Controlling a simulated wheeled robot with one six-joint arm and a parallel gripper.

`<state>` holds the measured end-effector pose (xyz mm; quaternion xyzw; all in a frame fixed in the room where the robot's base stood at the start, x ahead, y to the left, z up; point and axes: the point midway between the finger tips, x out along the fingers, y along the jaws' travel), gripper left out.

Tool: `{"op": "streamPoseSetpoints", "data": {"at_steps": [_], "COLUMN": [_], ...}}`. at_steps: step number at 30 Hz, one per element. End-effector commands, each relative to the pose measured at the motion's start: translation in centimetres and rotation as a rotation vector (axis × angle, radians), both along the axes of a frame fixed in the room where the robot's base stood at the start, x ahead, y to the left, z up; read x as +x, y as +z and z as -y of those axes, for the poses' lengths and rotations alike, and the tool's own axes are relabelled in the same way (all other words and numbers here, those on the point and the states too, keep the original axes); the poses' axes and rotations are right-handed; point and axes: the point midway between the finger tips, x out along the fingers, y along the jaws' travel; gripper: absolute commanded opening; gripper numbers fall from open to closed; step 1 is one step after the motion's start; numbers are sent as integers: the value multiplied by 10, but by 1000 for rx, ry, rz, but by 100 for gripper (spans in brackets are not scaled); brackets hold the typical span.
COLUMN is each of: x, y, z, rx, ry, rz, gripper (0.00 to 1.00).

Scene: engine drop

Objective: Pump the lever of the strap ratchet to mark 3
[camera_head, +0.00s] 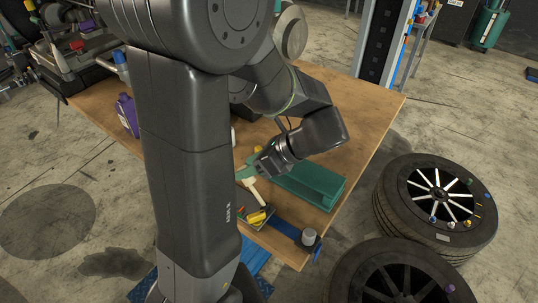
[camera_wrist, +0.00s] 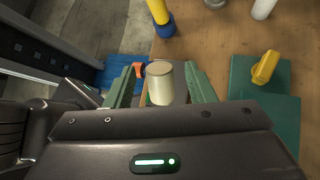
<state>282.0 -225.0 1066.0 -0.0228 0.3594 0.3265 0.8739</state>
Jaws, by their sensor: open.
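My gripper (camera_head: 246,174) is low over the front of the wooden bench in the head view. In the wrist view its two green fingers (camera_wrist: 163,90) are apart, one on each side of a cream, round-ended piece (camera_wrist: 160,78). The cream piece also shows just below the fingers in the head view (camera_head: 251,188). It may be the lever's grip; I cannot tell whether the fingers touch it. A blue strap (camera_head: 280,228) lies across the bench's front corner. The ratchet body and its marks cannot be made out.
A long green tray (camera_head: 312,184) lies right of my gripper. Yellow pieces (camera_head: 257,217) lie near the front edge; a yellow block (camera_wrist: 265,67) sits on a green plate in the wrist view. A grey cylinder (camera_head: 309,237) stands at the corner. Wheels (camera_head: 437,197) lie on the floor to the right.

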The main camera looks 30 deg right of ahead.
Motion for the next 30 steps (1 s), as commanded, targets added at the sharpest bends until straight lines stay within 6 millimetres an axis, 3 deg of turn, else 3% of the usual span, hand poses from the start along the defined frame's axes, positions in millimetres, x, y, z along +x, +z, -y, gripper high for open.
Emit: {"op": "streamPoseSetpoints", "data": {"at_steps": [15,21,30], "x": [-57,-66,-67], "y": [69,80,81], "z": [60,69,70], "rx": [-3,0,1], "ry": [-3,-3,-1], "rz": [0,-1,-1], "gripper": [49,49,48]}}
